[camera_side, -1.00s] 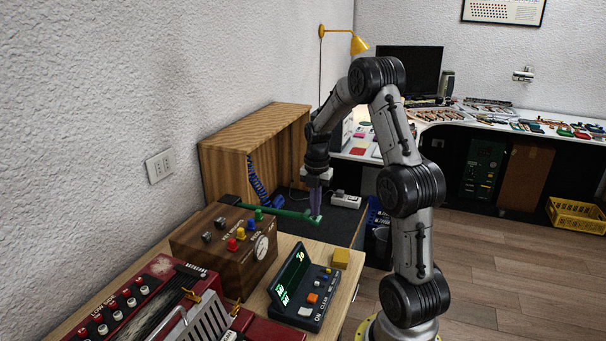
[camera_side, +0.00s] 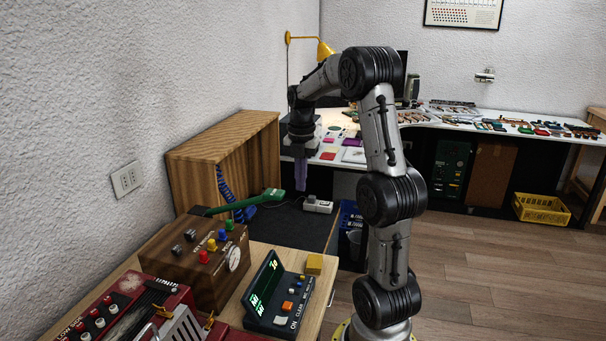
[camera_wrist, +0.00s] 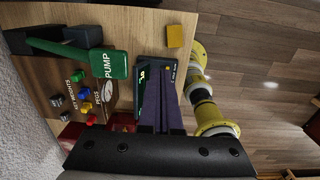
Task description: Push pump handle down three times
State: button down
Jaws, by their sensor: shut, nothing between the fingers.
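My gripper (camera_side: 300,190) hangs fingers down, up and to the right of the handle's end in the side view. It is shut, holds nothing, and appears apart from the handle. In the wrist view the fingers (camera_wrist: 172,62) show to the right of the handle.
A dark display unit with buttons (camera_side: 275,300) and a yellow block (camera_side: 314,263) stand right of the box. A red device (camera_side: 115,310) is in front.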

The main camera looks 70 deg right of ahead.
jog(key=shift+s+r, duration=0.2)
jog(key=shift+r, duration=0.35)
jog(key=shift+s+r, duration=0.15)
jog(key=shift+r, duration=0.35)
dwell(1.8)
jog(key=w+r+m+t+y, duration=0.1)
jog(key=w+r+m+t, duration=0.1)
jog(key=w, duration=0.5)
jog(key=w+r+m+t+y, duration=0.1)
jog(key=w+r+m+t, duration=0.1)
jog(key=w+m, duration=0.3)
jog(key=w+r, duration=0.1)
jog(key=w, duration=0.2)
jog(key=shift+w+d+r, duration=0.15)
jog(key=shift+r, duration=0.25)
jog(key=shift+s+f, duration=0.6)
jog(key=shift+f, duration=0.75)
jog(key=shift+s+f, duration=0.6)
jog(key=shift+f, duration=0.75)
jog(key=shift+s+f, duration=0.6)
jog(key=shift+f, duration=0.75)
jog(key=shift+s+f, duration=0.1)
jog(key=shift+f, duration=0.05)
